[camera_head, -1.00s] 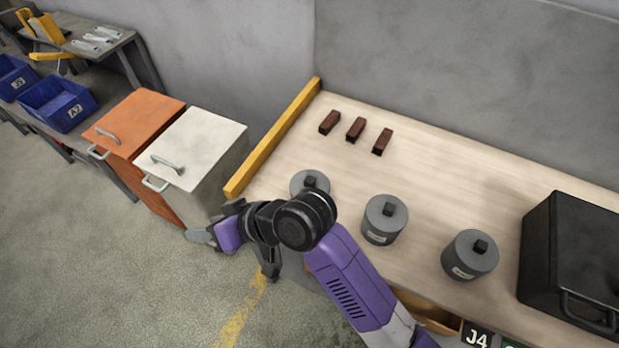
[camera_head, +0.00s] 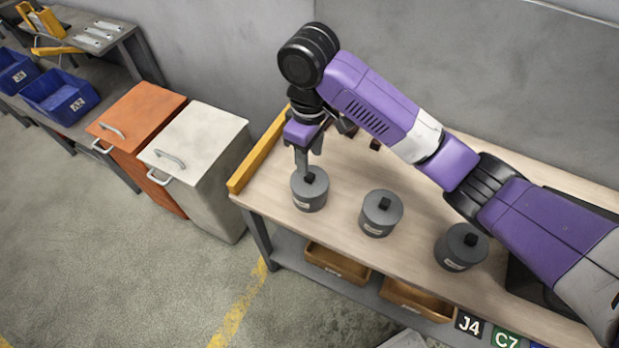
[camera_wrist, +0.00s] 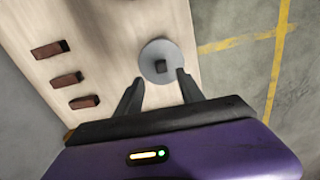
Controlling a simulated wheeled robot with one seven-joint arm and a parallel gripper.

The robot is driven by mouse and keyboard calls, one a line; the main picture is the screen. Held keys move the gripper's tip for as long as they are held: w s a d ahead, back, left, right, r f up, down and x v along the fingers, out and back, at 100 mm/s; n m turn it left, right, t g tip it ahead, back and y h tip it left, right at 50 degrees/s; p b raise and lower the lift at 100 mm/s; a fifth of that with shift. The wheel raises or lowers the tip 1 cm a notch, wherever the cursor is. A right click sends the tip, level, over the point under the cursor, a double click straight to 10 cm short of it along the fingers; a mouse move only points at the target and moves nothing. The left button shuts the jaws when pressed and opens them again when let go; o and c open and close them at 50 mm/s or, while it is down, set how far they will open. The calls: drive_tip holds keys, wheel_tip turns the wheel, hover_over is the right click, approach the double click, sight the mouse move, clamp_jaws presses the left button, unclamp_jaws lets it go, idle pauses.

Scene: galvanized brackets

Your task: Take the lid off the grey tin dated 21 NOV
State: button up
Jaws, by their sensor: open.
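Three grey lidded tins with dark square knobs stand in a row on the wooden bench top: a left tin (camera_head: 309,193), a middle tin (camera_head: 378,218) and a right tin (camera_head: 458,254). Each has a small pale label, too small to read, so I cannot tell which is dated 21 NOV. My gripper (camera_head: 302,168) points down over the left tin, its fingers close to the lid knob. In the wrist view my gripper (camera_wrist: 158,82) is open, with the left tin's lid and knob (camera_wrist: 161,67) showing just beyond and between the fingertips. Nothing is held.
Dark red blocks (camera_wrist: 66,80) lie on the bench behind the tins. A yellow rail (camera_head: 256,158) edges the bench's left end. White (camera_head: 207,130) and orange (camera_head: 139,115) cabinets stand to the left. A black box is mostly hidden behind my arm at the right.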

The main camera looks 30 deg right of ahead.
sight(310, 175)
drive_tip(key=shift+s+a+f+p, duration=0.1)
drive_tip(key=shift+f+p, duration=0.15)
drive_tip(key=shift+f, duration=1.35)
drive_tip(key=shift+s+f+p, duration=0.1)
drive_tip(key=shift+f+p, duration=0.15)
drive_tip(key=shift+f, duration=1.35)
clamp_jaws()
